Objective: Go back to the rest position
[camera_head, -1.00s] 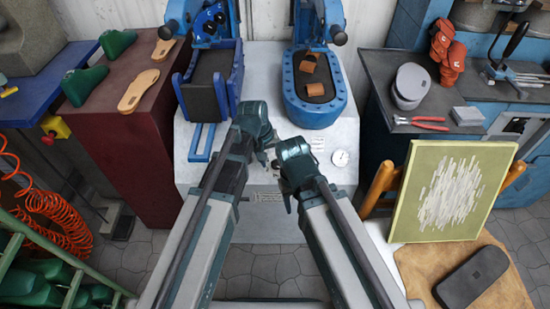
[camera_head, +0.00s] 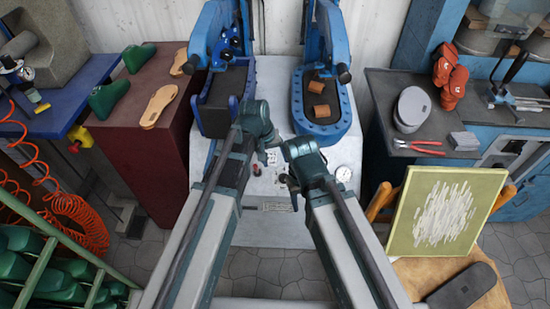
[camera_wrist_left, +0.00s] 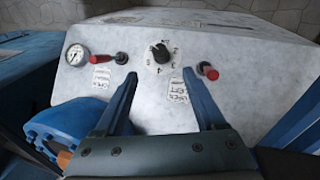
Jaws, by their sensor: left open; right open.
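My left gripper (camera_head: 273,160) is in the middle of the head view, in front of the white sole press (camera_head: 262,205). It is open and empty. In the left wrist view, its two blue fingers (camera_wrist_left: 160,90) stand apart with only the white control panel (camera_wrist_left: 235,45) behind them. My right gripper (camera_head: 291,188) is just lower and to the right, close to the left one. Its jaws are small and dark here; it is open, and I see nothing held in it. Both arms reach forward side by side.
The press has a blue left tray (camera_head: 243,92) and a blue right tray (camera_head: 340,130) with brown pieces (camera_head: 319,111). A maroon cabinet (camera_head: 150,180) stands left, a dark bench (camera_head: 455,105) right. A green-framed board (camera_head: 405,225) leans at lower right. Grey floor (camera_head: 270,270) is clear between my arms.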

